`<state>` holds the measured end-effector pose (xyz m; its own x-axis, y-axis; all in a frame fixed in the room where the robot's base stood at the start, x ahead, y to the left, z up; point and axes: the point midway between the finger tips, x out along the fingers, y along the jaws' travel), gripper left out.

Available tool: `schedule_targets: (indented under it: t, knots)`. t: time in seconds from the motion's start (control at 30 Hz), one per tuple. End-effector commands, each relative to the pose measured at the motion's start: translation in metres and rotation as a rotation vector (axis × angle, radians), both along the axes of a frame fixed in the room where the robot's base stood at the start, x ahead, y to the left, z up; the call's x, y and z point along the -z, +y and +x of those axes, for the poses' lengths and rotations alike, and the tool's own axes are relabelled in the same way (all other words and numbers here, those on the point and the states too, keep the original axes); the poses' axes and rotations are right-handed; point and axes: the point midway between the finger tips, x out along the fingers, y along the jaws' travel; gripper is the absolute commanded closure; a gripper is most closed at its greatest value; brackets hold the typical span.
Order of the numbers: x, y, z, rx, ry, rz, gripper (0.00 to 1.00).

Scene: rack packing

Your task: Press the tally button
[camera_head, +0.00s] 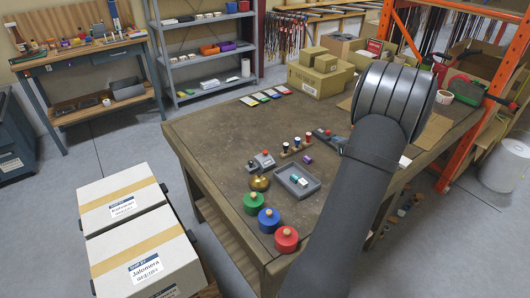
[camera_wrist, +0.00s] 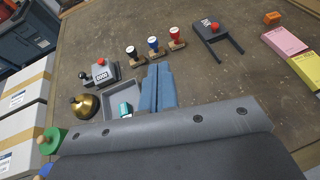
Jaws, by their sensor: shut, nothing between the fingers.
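A small grey counter box (camera_wrist: 100,74) with a number window, a red button (camera_wrist: 101,61) on top and a black knob at its left stands left of my gripper in the wrist view. It also shows in the head view (camera_head: 262,161). A second dark device (camera_wrist: 213,32) with a red button and two prongs lies at the upper right of the wrist view. My gripper (camera_wrist: 158,70) has its blue fingers together, empty, above the table to the right of the counter box. It touches neither button as far as I can see. My arm hides much of the gripper in the head view.
A brass bell (camera_wrist: 84,106) and a grey tray (camera_wrist: 122,104) holding a teal item stand near the counter box. Several stamps (camera_wrist: 153,46) stand in a row behind my fingers. Green, blue and red knobbed pots (camera_head: 286,239) line the table's near edge. Cartons (camera_head: 320,78) stand at the back.

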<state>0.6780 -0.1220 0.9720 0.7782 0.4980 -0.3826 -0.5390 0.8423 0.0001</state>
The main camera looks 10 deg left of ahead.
Motion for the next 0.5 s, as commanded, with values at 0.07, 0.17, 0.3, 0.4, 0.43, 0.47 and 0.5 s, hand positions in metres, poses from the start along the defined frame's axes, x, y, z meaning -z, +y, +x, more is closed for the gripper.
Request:
schedule_targets:
  t: [0.07,0.17,0.3,0.4,0.43,0.47,0.5]
  knots:
    - [0.0,0.0,0.0,0.0,0.0,0.0,1.0]
    - [0.0,0.0,0.0,0.0,0.0,0.0,1.0]
    - [0.0,0.003,0.001,-0.003,0.006,0.003,1.0]
    - [0.001,0.013,0.004,-0.011,0.033,0.02,1.0]
    - [0.001,0.018,0.006,-0.015,0.047,0.026,1.0]
    - [0.002,0.024,0.007,-0.02,0.063,0.035,1.0]
    - [0.002,0.032,0.01,-0.025,0.088,0.05,1.0]
